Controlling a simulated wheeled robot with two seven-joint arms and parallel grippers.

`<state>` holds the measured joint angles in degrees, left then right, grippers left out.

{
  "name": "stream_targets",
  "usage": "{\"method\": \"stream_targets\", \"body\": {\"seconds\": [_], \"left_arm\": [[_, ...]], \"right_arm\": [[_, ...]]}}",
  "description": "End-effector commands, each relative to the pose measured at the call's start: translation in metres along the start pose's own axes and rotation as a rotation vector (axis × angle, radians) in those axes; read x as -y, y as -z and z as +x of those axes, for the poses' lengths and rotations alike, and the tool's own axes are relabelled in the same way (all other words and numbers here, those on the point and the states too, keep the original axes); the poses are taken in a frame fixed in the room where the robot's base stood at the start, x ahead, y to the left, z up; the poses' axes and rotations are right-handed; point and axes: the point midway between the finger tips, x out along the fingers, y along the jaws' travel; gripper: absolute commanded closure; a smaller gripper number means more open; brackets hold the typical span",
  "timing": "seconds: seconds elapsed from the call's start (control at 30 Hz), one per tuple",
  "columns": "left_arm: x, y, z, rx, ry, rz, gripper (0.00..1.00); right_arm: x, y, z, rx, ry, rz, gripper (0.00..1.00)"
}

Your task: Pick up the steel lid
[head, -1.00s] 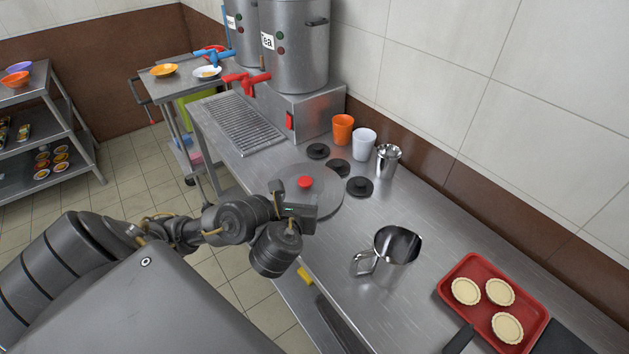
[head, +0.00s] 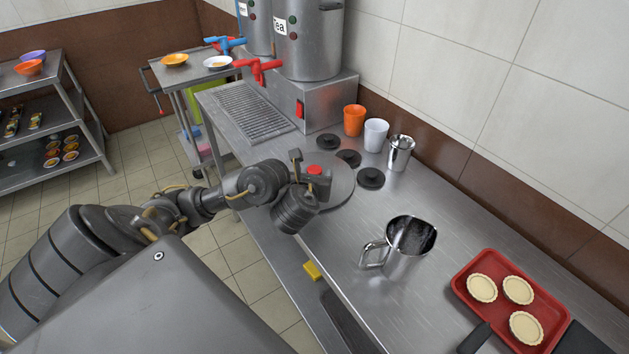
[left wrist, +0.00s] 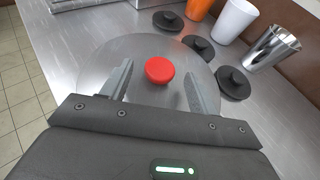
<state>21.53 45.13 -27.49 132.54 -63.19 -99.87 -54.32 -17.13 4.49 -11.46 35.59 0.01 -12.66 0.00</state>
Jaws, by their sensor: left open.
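The steel lid (head: 343,190) is a flat round disc with a red knob (head: 314,170), lying on the steel counter. In the left wrist view the lid (left wrist: 120,55) lies just beyond my fingers, with its red knob (left wrist: 159,70) near the middle. My left gripper (head: 312,172) is over the lid and open. In the left wrist view the left gripper's fingers (left wrist: 158,88) stand apart on either side of the knob, with gaps between. Part of the lid is hidden by my gripper in the head view.
Black knobbed lids (head: 370,178) lie beside the steel lid. An orange cup (head: 354,120), a white cup (head: 376,135) and a steel cup (head: 400,153) stand by the wall. A steel jug (head: 405,250) and a red tray (head: 478,311) of tart shells are nearer.

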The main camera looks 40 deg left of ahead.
Motion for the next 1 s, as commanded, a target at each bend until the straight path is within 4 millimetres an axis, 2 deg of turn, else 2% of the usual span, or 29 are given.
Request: {"method": "stream_targets", "body": {"seconds": [0.03,0.13,0.3,0.43,0.87,1.0], "left_arm": [[0.0,0.003,0.009,0.003,-0.002,0.0,0.4],[0.0,0.002,0.018,0.001,0.0,0.0,0.4],[0.0,0.001,0.021,0.0,0.0,0.0,0.4],[0.0,0.0,0.02,0.0,0.0,0.0,0.41],[0.0,0.0,0.02,0.001,0.0,-0.001,0.97],[0.0,0.0,0.02,0.001,0.0,-0.001,0.97]], "right_arm": [[-0.002,-0.001,0.008,0.002,-0.003,-0.001,0.66],[-0.009,-0.002,0.011,0.004,-0.012,-0.003,0.66],[-0.022,-0.002,0.01,0.003,-0.027,-0.008,0.66],[-0.021,-0.003,0.009,0.003,-0.026,-0.008,0.66],[-0.013,-0.001,0.009,0.001,-0.017,-0.005,0.66],[-0.013,-0.001,0.009,0.001,-0.017,-0.005,0.66]]}}
